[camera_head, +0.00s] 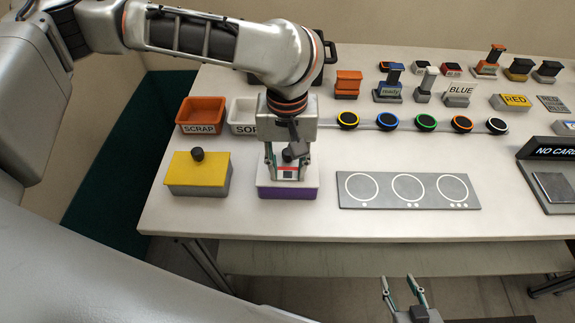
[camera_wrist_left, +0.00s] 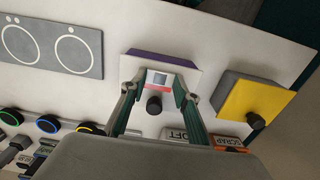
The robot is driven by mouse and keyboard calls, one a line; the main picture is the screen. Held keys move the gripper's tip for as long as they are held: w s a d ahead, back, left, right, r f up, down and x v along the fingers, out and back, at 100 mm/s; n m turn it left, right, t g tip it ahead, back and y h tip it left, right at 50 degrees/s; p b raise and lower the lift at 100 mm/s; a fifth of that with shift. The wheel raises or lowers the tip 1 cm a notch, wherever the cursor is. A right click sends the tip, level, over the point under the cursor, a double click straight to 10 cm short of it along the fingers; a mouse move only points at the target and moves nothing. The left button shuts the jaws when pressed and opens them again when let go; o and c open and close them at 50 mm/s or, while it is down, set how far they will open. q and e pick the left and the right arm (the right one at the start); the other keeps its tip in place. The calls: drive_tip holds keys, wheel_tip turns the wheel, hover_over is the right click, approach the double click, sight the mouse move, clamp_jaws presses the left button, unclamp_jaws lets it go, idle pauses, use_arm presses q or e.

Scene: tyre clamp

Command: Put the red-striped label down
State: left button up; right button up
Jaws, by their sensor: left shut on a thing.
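The red-striped label (camera_wrist_left: 158,81) is a small white piece with a red stripe and a dark square. It also shows in the head view (camera_head: 288,172). My left gripper (camera_head: 287,165) points down with its fingers on either side of the label, shut on it. The label is over the white top of a purple-based box (camera_head: 288,191); I cannot tell whether it touches. A dark knob (camera_wrist_left: 153,104) shows between the fingers in the left wrist view. My right gripper (camera_head: 398,281) is empty, fingers apart, below the table's front edge.
A yellow-topped box (camera_head: 198,176) with a black knob stands left of the purple-based box. An orange SCRAP bin (camera_head: 201,112) and a white bin (camera_head: 243,115) stand behind. A grey plate with three circles (camera_head: 408,190) lies to the right. Several ringed discs and stamps stand further back.

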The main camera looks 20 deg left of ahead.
sight(287, 175)
use_arm(q)
drive_tip(key=o, duration=0.6)
drive_tip(key=shift+o, duration=0.5)
use_arm(e)
drive_tip(key=shift+w+r, duration=0.15)
drive_tip(key=shift+r, duration=0.2)
use_arm(q)
drive_tip(key=shift+r, duration=0.4)
wheel_tip(287, 175, up, 11)
drive_tip(key=p, duration=0.1)
drive_tip(key=shift+r+p, duration=0.2)
drive_tip(key=shift+p, duration=0.2)
use_arm(e)
drive_tip(key=shift+r, duration=0.8)
